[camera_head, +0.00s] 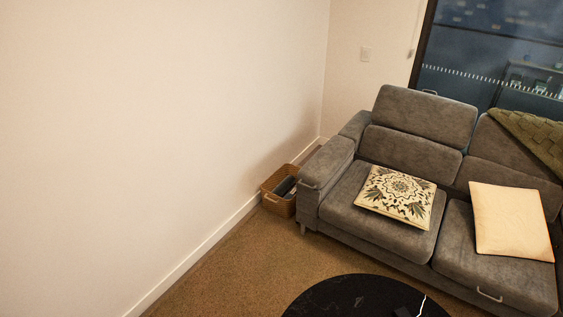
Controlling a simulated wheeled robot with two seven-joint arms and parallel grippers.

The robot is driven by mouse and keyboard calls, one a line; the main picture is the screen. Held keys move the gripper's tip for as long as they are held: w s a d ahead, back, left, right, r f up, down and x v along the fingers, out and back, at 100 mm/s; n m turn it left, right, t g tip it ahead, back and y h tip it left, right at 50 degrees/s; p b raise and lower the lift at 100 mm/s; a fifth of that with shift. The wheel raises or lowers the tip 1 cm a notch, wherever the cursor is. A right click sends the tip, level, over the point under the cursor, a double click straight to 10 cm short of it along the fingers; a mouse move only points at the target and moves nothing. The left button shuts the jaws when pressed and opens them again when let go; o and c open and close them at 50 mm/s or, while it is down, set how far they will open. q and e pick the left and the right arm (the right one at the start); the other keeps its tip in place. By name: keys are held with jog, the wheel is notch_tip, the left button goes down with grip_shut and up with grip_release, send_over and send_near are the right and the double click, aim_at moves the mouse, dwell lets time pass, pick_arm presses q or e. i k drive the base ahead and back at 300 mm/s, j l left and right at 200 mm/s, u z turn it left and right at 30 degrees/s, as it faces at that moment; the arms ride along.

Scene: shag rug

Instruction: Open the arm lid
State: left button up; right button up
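A grey sofa (390,235) stands at the right, its left end near the wall corner. Its left armrest (328,160) has a padded top that looks flat and shut. A small light handle (307,185) shows at the front end of this armrest. Other handles show on the front of the right seat (489,295) and on top of the left backrest (429,92). Neither of my grippers is in view.
A wicker basket (279,203) with dark items sits between armrest and wall. A round black table (350,297) stands in front of the sofa. A patterned cushion (397,194) and cream cushion (508,222) lie on the seats. The carpet (243,267) left of the table is clear.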

aim_at(316, 174)
jog(key=i+j, duration=0.8)
jog(key=j, duration=0.2)
jog(key=i+j+z, duration=0.1)
jog(key=i+j, duration=0.3)
jog(key=i, duration=1.15)
jog(key=i+l+z, duration=0.1)
jog(key=i+l, duration=0.15)
